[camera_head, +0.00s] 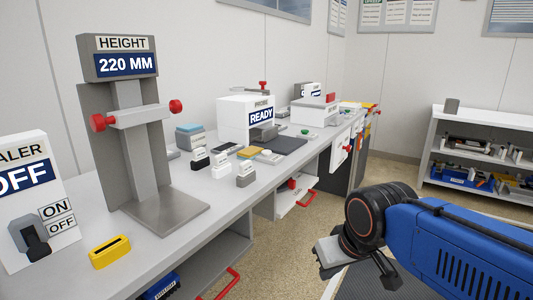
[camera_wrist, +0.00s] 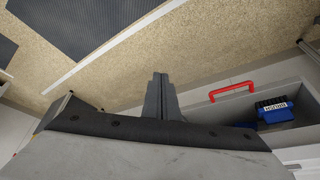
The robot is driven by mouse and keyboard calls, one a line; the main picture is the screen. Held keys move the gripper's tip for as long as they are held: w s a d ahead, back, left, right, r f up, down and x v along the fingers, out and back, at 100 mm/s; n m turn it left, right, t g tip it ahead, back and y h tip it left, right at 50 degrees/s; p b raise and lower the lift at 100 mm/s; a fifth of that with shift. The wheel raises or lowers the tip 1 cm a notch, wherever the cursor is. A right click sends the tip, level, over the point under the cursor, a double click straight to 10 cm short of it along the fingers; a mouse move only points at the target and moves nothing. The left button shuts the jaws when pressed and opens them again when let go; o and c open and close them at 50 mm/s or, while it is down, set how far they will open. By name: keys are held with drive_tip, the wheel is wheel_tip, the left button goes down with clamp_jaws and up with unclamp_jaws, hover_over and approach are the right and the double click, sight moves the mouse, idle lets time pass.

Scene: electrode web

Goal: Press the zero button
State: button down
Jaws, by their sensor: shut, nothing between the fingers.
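No button marked zero can be read in either view. A grey height gauge (camera_head: 130,120) stands on the bench at the left in the head view; its display (camera_head: 126,64) reads 220 MM, and it has red knobs on both sides. A white box (camera_head: 248,118) with a READY display stands farther back; its small upper label looks like PROBE. My gripper (camera_wrist: 158,77) is shut and empty in the wrist view, pointing over the floor beside the bench. In the head view my wrist is at the lower right, well apart from the bench devices.
A white sealer box (camera_head: 35,195) reads OFF, with a dark lever. A yellow block (camera_head: 109,251) and several small stamp-like blocks (camera_head: 245,174) stand on the bench (camera_head: 180,243). A drawer with a red handle (camera_wrist: 231,88) is open in the wrist view. A shelf (camera_head: 480,125) stands right.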

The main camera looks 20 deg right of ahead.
drive_tip(key=w+r+m+t+y, duration=0.1)
drive_tip(key=w+r+m, duration=0.1)
drive_tip(key=w+r, duration=0.75)
drive_tip(key=w+r+m+t, duration=0.1)
drive_tip(key=w+r, duration=0.5)
drive_tip(key=w, duration=0.7)
wheel_tip(320, 180, up, 9)
drive_tip(key=m+t+y, duration=0.1)
drive_tip(key=m+t, duration=0.1)
drive_tip(key=m, duration=0.1)
hover_over(268, 152)
drive_tip(key=shift+s+f, duration=0.1)
drive_tip(key=shift+f, duration=0.1)
drive_tip(key=shift+f, duration=4.35)
drive_tip(key=shift+f, duration=1)
drive_tip(key=shift+r, duration=1.05)
